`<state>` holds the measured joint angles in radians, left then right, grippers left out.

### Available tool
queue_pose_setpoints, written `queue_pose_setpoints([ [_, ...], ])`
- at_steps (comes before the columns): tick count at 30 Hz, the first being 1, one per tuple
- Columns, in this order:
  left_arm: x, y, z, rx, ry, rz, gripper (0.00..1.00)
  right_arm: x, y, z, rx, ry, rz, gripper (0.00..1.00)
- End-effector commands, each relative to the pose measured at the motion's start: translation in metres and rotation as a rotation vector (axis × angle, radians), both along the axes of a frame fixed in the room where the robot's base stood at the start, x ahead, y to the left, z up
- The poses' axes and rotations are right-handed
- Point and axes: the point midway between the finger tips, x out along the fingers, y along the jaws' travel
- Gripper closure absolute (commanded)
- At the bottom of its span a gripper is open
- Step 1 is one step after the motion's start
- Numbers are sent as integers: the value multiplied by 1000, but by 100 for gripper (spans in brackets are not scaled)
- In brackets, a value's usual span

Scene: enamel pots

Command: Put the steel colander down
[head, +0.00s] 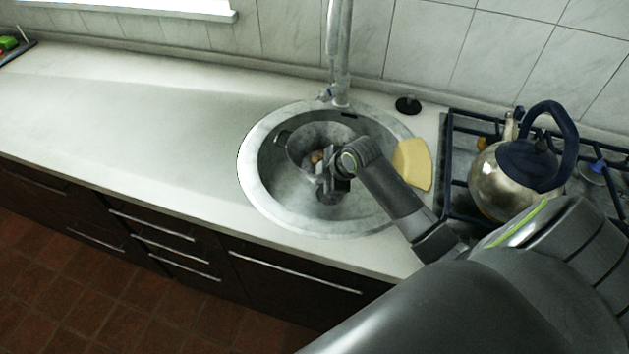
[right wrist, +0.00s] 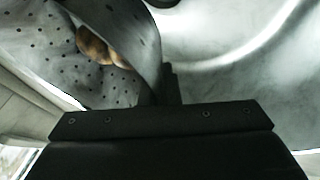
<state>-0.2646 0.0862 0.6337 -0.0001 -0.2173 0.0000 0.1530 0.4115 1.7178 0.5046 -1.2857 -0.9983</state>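The steel colander (head: 300,147) is in the round sink (head: 258,190), with brownish round food (head: 316,157) inside it. Its perforated wall (right wrist: 60,55) fills the upper left of the right wrist view, with the food (right wrist: 97,45) showing there too. My right gripper (head: 328,180) is at the colander's near right rim, and in the wrist view the rim runs down to the fingers (right wrist: 172,88). The gripper appears shut on that rim. Whether the colander's base touches the sink bottom is hidden. My left gripper is in neither view.
A tap (head: 340,60) rises behind the sink. A yellow cloth or sponge (head: 412,164) lies on the sink's right rim. A kettle (head: 500,180) stands on the gas stove at right. The counter (head: 130,130) left of the sink is clear.

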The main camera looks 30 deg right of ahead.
Motion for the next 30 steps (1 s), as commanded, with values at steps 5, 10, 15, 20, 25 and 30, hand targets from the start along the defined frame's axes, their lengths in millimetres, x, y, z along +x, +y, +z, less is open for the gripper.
queue_pose_setpoints([
  [5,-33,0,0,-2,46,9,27,-1,0,-34,1,3,-3,100],
  [10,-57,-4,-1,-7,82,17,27,-1,0,-53,-1,0,-1,100],
  [15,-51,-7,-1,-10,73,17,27,-1,0,-71,-1,1,-2,100],
  [20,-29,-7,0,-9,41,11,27,-1,0,-89,-1,0,0,100],
  [25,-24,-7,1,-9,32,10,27,-1,0,-93,-2,-2,-1,100],
  [30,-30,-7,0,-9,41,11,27,-1,0,-94,-2,-1,0,100],
])
